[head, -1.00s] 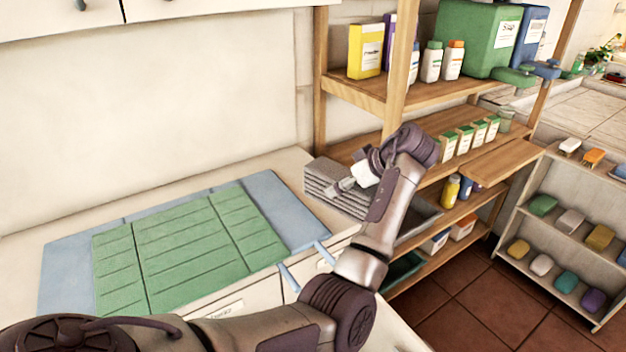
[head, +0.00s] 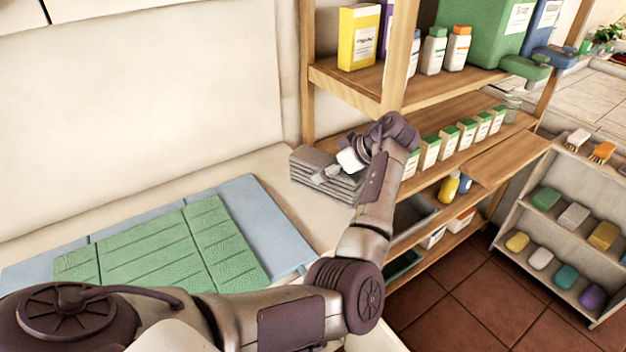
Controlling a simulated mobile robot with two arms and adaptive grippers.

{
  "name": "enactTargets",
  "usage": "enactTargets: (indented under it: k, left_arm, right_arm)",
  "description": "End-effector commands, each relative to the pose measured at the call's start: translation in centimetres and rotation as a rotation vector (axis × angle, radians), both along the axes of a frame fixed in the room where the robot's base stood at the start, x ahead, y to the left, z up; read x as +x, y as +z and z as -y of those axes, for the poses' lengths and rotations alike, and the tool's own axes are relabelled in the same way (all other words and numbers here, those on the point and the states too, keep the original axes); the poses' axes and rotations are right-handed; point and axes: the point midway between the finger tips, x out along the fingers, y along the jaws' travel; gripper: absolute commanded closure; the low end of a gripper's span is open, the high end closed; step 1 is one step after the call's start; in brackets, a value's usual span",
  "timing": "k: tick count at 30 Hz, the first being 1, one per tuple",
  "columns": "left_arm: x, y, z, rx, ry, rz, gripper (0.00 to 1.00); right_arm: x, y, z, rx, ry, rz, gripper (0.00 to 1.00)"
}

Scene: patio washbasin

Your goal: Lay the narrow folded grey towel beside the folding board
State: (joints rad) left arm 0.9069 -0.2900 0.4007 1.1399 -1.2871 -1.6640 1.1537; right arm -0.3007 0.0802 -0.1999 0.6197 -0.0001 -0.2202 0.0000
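A stack of folded grey towels (head: 308,180) lies on the counter, right of the folding board; I cannot tell which one is the narrow towel. The blue folding board (head: 262,212) lies flat on the counter, with a green cloth-like sheet (head: 160,250) spread over most of it. My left gripper (head: 322,174) is at the top of the grey stack, its fingers pointing left. The fingers are small and overlap the towels, so I cannot tell whether they are open or shut or touch a towel. My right gripper is not in view.
A wooden shelf unit (head: 350,87) with bottles and boxes rises close behind and right of my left gripper. A low rack (head: 535,222) with soaps and brushes stands at the right. A bare counter strip (head: 290,215) separates board and stack.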

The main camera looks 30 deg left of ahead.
Motion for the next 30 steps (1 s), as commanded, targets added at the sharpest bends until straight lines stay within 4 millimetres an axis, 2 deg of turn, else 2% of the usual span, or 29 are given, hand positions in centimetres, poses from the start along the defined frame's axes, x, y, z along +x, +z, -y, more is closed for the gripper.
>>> enactTargets:
  k: [3,8,13,18,30]
  left_arm:
    - [-0.7,-1.0,-2.1,0.001,0.002,-0.001,0.69]
    - [-1.1,-2.0,-3.3,0.001,0.0,0.001,0.69]
    - [-1.2,-3.3,-3.4,0.001,-0.001,-0.003,0.69]
    - [-1.2,-5.7,-3.4,0.0,-0.001,-0.003,0.69]
    - [-1.1,-6.6,-3.4,0.0,-0.001,0.002,0.69]
  right_arm:
    - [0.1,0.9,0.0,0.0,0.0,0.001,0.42]
    - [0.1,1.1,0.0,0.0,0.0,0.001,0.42]
    - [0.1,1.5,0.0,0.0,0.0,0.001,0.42]
    - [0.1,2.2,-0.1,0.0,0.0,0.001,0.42]
    - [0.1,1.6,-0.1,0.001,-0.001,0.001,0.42]
